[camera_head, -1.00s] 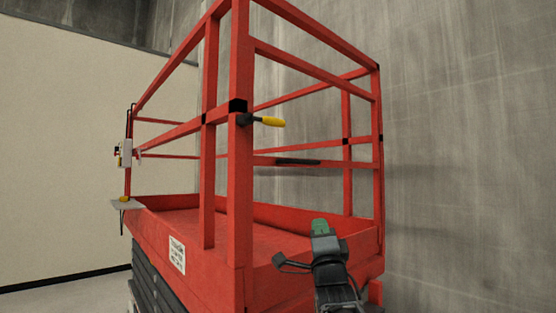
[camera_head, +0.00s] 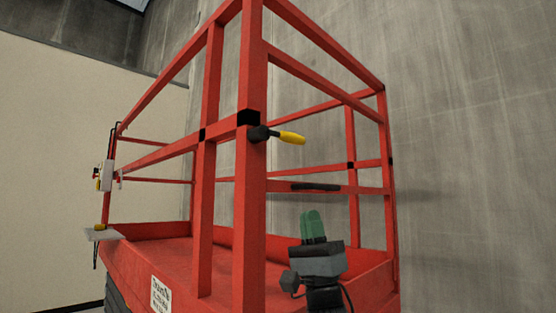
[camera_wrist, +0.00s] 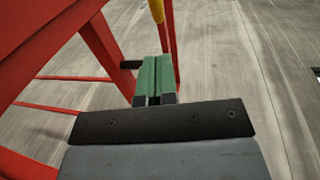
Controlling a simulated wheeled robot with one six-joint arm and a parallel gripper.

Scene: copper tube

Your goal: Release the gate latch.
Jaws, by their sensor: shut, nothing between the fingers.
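The gate latch is a lever with a yellow grip (camera_head: 291,138) and a black pivot, mounted on the red corner post (camera_head: 251,200) just below a black joint. The lever points right, roughly level. My gripper (camera_head: 312,213) has green fingers pointing up, shut and empty, below and a little right of the lever, apart from it. In the wrist view the green fingers (camera_wrist: 154,74) lie side by side, and a yellow grip end (camera_wrist: 157,11) shows at the top edge beyond them.
Red rails enclose the lift platform (camera_head: 190,252). A black handle (camera_head: 315,187) sits on a rail behind my gripper. A control box (camera_head: 105,175) hangs at the left. A concrete wall (camera_head: 460,150) stands behind; the space right of the lever looks free.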

